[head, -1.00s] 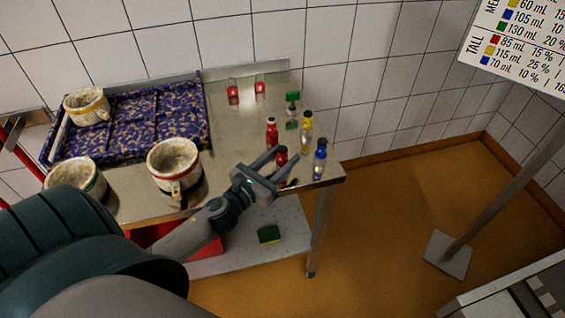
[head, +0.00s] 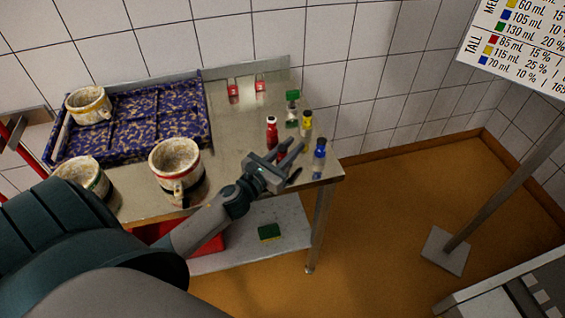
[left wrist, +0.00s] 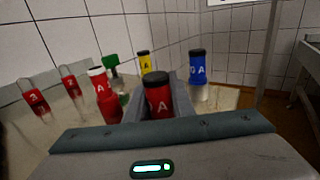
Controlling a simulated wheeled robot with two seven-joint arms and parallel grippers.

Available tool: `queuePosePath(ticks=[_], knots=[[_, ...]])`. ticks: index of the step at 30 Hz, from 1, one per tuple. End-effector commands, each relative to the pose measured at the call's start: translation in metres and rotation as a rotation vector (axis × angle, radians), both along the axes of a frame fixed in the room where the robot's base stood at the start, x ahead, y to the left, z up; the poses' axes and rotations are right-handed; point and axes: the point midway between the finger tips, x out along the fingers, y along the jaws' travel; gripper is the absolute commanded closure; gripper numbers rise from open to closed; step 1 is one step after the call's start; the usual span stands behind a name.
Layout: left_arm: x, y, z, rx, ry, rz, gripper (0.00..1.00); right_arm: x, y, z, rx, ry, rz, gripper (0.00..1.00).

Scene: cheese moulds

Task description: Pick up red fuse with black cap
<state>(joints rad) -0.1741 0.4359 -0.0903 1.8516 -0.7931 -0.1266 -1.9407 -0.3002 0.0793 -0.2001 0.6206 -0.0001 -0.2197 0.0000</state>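The red fuse with black cap (left wrist: 158,103) looks like a small bottle marked "A". It stands upright between the two fingers of my left gripper in the left wrist view, with a finger close against each side. Its lower part is hidden there. My right gripper is not in view.
Two red-and-clear items (head: 260,86) are at the back. A purple tray (head: 150,118) and several cups are left.

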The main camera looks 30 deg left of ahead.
Motion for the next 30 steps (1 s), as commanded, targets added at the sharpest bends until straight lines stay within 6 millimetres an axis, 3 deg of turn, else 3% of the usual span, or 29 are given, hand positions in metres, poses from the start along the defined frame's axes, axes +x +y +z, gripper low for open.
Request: queuePosePath(ticks=[3,17,27,30], knots=[[0.0,0.0,0.0,0.0,0.0,0.0,1.0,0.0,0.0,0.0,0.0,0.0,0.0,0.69],[0.0,0.0,0.006,0.002,-0.001,-0.002,1.0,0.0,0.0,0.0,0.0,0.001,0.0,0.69],[0.0,0.0,0.041,0.006,-0.003,-0.004,1.0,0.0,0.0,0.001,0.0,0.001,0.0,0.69],[0.001,-0.02,0.053,0.0,-0.005,-0.005,1.0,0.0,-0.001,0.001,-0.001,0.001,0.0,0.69]])
